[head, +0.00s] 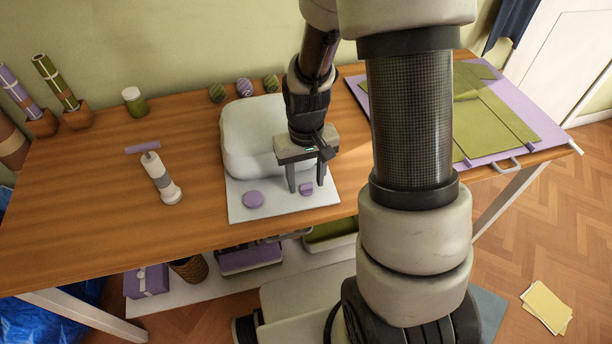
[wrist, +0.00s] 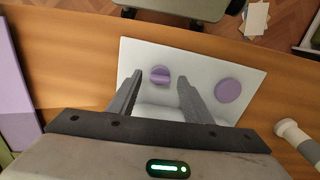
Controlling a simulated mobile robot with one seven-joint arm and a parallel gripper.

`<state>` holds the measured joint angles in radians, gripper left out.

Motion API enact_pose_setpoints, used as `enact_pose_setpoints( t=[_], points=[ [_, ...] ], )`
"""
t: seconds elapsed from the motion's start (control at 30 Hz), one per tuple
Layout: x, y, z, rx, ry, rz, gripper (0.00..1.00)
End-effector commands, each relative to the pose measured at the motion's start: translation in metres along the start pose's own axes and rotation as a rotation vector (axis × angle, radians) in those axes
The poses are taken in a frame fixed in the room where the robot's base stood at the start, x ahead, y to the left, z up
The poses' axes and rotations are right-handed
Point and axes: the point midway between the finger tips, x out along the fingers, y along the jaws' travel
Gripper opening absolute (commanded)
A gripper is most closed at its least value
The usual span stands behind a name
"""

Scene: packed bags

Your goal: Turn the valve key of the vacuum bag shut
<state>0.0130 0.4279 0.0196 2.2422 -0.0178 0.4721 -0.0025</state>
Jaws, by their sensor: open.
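The vacuum bag (head: 245,140) is a pale, puffed bag on the wooden table, with a flat white front part (head: 280,207). A small purple valve key (head: 306,190), round with a raised bar, sits on that flat part. It also shows in the wrist view (wrist: 160,75), its bar running roughly left to right. A plain purple disc (head: 253,199) lies on the same flat part, to the key's left in the head view. My gripper (wrist: 160,79) is open and points down over the key, its fingers on either side of it. I cannot tell whether they touch it.
Several rolled items (head: 82,116) and a green jar (head: 135,102) are at the back left. A purple board with folded green cloth (head: 490,120) lies at the right. The table's front edge is close.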

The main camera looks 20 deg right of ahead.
Motion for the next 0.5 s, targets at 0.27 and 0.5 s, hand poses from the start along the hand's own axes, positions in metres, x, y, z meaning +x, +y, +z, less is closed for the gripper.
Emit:
enact_pose_setpoints(
  t=[0.27,0.5],
  points=[
    [-0.03,0.0,-0.002,0.0,0.006,0.0,0.45],
    [-0.09,0.0,-0.002,-0.001,0.007,0.0,0.45]
  ],
)
